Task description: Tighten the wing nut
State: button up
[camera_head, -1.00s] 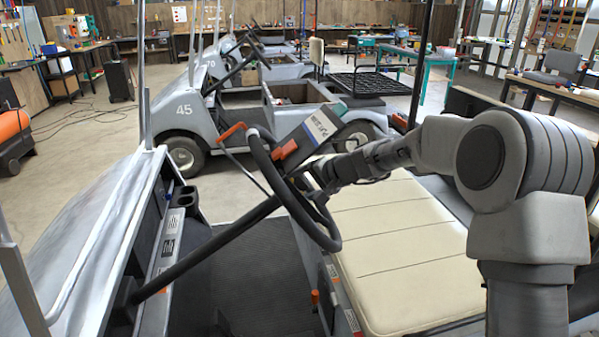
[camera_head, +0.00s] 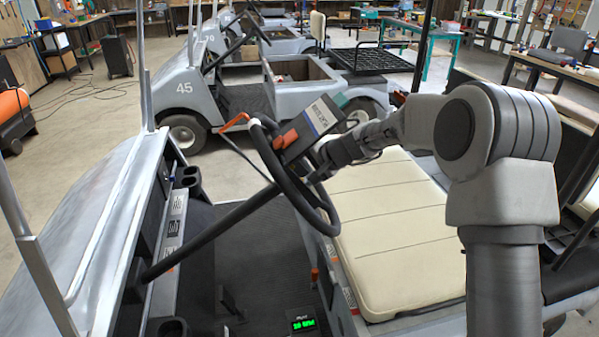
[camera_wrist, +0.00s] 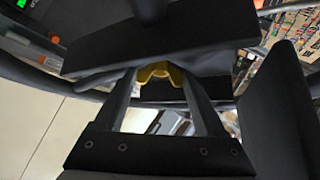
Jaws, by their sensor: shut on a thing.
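The yellow winged piece, which looks like the wing nut (camera_wrist: 160,72), shows at the centre of the wrist view between my fingertips. My gripper (camera_wrist: 160,80) is shut on it. A dark slab (camera_wrist: 105,52) crosses just beyond my fingertips and hides part of what lies behind. In the head view my arm reaches left to the steering wheel (camera_head: 268,150). My fingertips and the wing nut are hidden there, behind the wheel and a labelled box (camera_head: 321,116).
An orange-red handle (camera_head: 285,138) sits by the labelled box. The steering column (camera_head: 215,233) slopes down left to the dashboard. A cream seat (camera_head: 385,235) lies below my arm. A green-lit display (camera_head: 303,325) is on the cart floor. Cart 45 (camera_head: 190,92) stands behind.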

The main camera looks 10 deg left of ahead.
jog(key=o, duration=1.3)
jog(key=shift+s+d+r, duration=0.15)
jog(key=shift+d+r, duration=0.2)
jog(key=shift+d, duration=0.1)
jog(key=s+d+b, duration=0.1)
jog(key=s+d, duration=0.1)
jog(key=d, duration=0.1)
jog(key=s+d+b, duration=0.1)
jog(key=d, duration=0.3)
jog(key=s+d+b, duration=0.1)
jog(key=s+d, duration=0.1)
jog(key=d, duration=0.1)
jog(key=shift+s+d, duration=0.25)
jog(key=shift+s, duration=0.1)
